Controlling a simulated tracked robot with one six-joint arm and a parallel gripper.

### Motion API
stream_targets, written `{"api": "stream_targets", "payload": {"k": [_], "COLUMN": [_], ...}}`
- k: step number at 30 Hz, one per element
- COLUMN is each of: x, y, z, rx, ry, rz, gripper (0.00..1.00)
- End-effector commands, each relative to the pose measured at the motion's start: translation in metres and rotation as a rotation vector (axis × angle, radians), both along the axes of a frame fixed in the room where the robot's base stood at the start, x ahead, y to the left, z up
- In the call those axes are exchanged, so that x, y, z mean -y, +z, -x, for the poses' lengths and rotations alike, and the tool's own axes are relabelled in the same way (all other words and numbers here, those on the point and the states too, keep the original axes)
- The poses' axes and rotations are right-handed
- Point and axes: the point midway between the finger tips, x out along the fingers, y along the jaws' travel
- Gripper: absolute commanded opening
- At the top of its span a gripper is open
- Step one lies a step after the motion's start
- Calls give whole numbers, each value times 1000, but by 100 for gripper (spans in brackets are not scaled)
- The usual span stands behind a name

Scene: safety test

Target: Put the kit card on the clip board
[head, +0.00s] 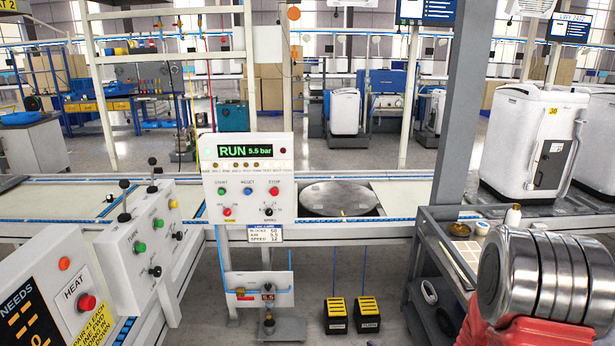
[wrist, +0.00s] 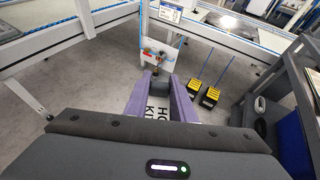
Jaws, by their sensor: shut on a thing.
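My gripper (wrist: 166,88) shows in the wrist view with two purple fingers pointing down and away. It is shut on the kit card (wrist: 159,130), a white piece with dark letters that show only as "HO" and "KI". The dark gripper body hides the rest of the card. In the head view my gripper and the card are out of frame. I cannot surely tell which thing is the clip board. A small blue-headed placard (head: 265,233) hangs below the RUN panel, and it also shows at the top of the wrist view (wrist: 170,13).
The white RUN panel (head: 247,178) stands at the conveyor, beside a round metal plate (head: 340,198). Two yellow-and-black pedals (head: 352,314) are on the floor. A grey cart (head: 425,262) with small items stands at right.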

Motion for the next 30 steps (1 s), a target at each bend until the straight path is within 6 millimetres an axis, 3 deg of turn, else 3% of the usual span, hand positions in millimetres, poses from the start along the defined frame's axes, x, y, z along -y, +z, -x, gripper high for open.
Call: {"api": "stream_targets", "payload": {"k": [6,13,20,30], "x": [10,20,22,15], "y": [-10,6,35,91], "z": [2,-4,-11,-21], "rx": [-1,3,5,7], "ry": [-56,-132,-180,-213], "rz": [0,1,2,2], "gripper": [1,1,1,1]}}
